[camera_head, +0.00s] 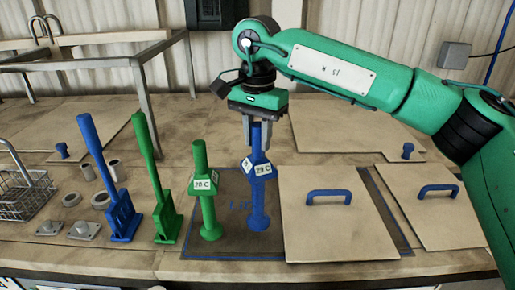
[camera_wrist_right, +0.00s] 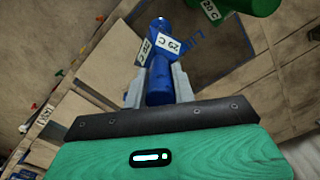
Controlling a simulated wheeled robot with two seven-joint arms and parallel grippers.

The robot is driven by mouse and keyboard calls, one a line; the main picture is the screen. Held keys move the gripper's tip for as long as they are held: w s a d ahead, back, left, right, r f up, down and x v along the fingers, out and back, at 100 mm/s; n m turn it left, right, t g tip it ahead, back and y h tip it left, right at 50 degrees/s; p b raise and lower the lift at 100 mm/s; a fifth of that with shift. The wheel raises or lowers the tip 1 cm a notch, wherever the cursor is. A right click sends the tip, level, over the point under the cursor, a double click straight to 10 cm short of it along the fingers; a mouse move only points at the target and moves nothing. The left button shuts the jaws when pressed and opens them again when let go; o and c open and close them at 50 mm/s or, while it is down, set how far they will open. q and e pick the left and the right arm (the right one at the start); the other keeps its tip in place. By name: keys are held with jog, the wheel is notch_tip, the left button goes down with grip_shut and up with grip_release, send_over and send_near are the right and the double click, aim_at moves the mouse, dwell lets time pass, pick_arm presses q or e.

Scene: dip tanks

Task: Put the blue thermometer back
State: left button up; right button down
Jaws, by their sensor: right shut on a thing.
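The blue thermometer (camera_head: 259,200) stands about upright, with a white label on its thick middle. Its foot is over or on a dark blue-edged area (camera_head: 232,244) with blue lettering; I cannot tell whether it touches. My right gripper (camera_head: 257,126) comes from above and is shut on its top shaft. In the right wrist view the thermometer (camera_wrist_right: 159,70) sits between the fingers. A green thermometer (camera_head: 208,212) labelled 20 C stands just left of it. My left gripper is not in view.
A lid with a blue handle (camera_head: 365,240) lies just right of the thermometer, over part of the dark area. Another such lid (camera_head: 450,225) lies farther right. Blue (camera_head: 96,160) and green (camera_head: 145,160) long-handled tools stand at left, beside metal rings and a wire basket (camera_head: 22,200).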

aim_at(258, 157)
notch_tip(258, 157, down, 4)
jog(key=shift+r+p, duration=0.1)
jog(key=shift+p, duration=0.65)
jog(key=shift+f, duration=0.35)
jog(key=c, duration=1.1)
grip_release()
jog(key=shift+c, duration=0.2)
